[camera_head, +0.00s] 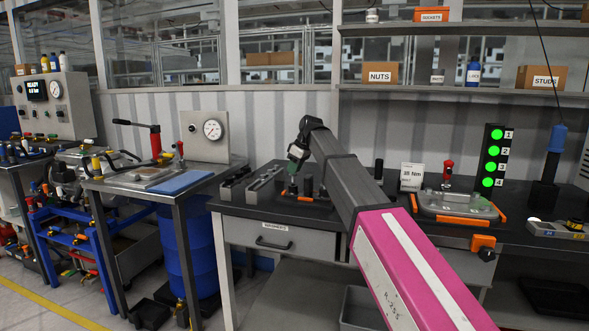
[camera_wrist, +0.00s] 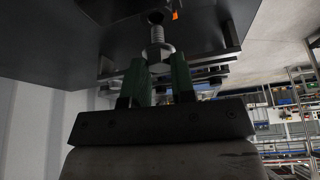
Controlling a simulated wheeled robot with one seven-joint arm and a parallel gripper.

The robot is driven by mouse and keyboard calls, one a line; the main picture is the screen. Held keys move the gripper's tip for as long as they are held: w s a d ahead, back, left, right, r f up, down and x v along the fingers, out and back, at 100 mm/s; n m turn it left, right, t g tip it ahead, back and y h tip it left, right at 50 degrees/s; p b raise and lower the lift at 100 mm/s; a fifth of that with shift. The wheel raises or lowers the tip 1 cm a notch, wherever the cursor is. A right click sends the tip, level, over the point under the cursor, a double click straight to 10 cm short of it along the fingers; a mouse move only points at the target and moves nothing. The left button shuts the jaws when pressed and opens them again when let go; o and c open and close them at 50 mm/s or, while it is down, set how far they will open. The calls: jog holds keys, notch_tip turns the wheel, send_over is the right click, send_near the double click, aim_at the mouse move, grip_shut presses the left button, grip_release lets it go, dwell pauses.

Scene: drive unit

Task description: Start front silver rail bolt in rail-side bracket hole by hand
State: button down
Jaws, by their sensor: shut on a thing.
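In the wrist view, my gripper (camera_wrist: 158,72) has its two green-padded fingers closed on the hex head of a silver bolt (camera_wrist: 157,36). The bolt's threaded shank sticks out past the fingertips toward a dark surface. A small round dark hole (camera_wrist: 156,17) lies just beyond the shank's tip; I cannot tell whether the tip touches it. In the head view, my gripper (camera_head: 294,166) hangs low over the dark bench (camera_head: 345,205). The bolt is too small to make out there. I cannot clearly tell the bracket from its surroundings.
Grey block-like pieces (camera_head: 262,184) lie left of my gripper. Black posts and an orange strip (camera_head: 308,199) are close by it. To the right stand a white torque card (camera_head: 411,177), an orange-handled tray (camera_head: 455,207) and a green-lit numbered tower (camera_head: 491,160).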

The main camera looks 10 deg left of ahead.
jog(key=shift+f, duration=0.45)
jog(key=shift+f, duration=0.15)
dwell(0.3)
jog(key=shift+f, duration=0.1)
jog(key=shift+f, duration=0.2)
jog(key=shift+f, duration=0.15)
dwell(0.3)
jog(key=shift+f, duration=0.2)
dwell(0.9)
